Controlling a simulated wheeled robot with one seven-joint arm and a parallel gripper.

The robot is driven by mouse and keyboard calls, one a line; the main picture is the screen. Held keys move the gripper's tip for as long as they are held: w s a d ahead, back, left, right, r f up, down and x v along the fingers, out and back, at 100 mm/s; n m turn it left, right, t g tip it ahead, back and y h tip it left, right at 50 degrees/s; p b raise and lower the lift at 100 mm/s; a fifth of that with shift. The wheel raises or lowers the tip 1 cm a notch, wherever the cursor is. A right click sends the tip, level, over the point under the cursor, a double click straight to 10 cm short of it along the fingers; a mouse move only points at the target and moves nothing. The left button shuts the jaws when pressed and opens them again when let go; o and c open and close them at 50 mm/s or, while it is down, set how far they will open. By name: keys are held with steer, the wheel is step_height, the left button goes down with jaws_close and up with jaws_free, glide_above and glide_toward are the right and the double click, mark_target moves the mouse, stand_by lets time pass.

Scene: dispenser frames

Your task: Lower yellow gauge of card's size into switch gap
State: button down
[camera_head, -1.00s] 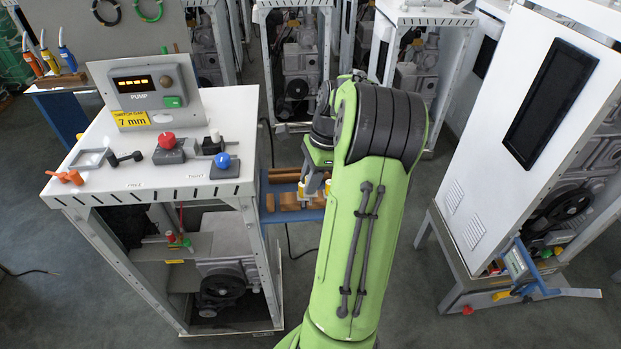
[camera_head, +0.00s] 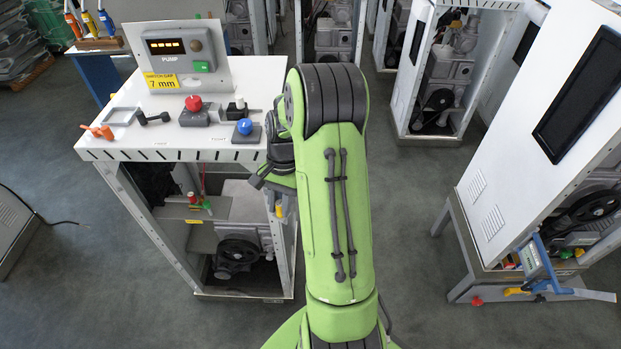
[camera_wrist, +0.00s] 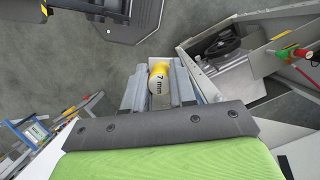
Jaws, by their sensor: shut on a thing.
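The yellow gauge (camera_wrist: 159,77), marked "7 mm" on its pale end, is between the fingers of my gripper (camera_wrist: 159,86) in the wrist view. My gripper (camera_head: 280,206) is shut on it. In the head view my arm partly hides it, and a bit of yellow shows beside the right front post of the pump cabinet. The yellow card (camera_head: 161,81) on the pump panel reads "SWITCH GAP 7 mm". Small red and green parts (camera_head: 197,203), perhaps the switch, sit on a grey shelf inside the cabinet; they also show in the wrist view (camera_wrist: 309,55), apart from my gripper. The gap itself is too small to make out.
The cabinet's white top (camera_head: 125,150) holds red (camera_head: 194,104) and blue (camera_head: 245,127) knobs and loose parts. Its posts frame an open front with a motor (camera_head: 237,255) low inside. A white cabinet (camera_head: 540,110) stands at right. Floor between is clear.

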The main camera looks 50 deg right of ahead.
steer(key=w+a+f+n+g+h, duration=0.1)
steer(key=w+a+f+n, duration=0.2)
steer(key=a+f+n, duration=0.2)
steer(key=w+a+f+n+g+h, duration=0.1)
steer(key=w+a+f+n, duration=0.3)
steer(key=a, duration=0.7)
step_height(320, 180, down, 2)
steer(key=n, duration=0.4)
steer(key=shift+a+f+n+h, duration=0.15)
steer(key=shift+a+n+h, duration=0.2)
steer(key=shift+n+h, duration=0.05)
steer(key=shift+w, duration=0.1)
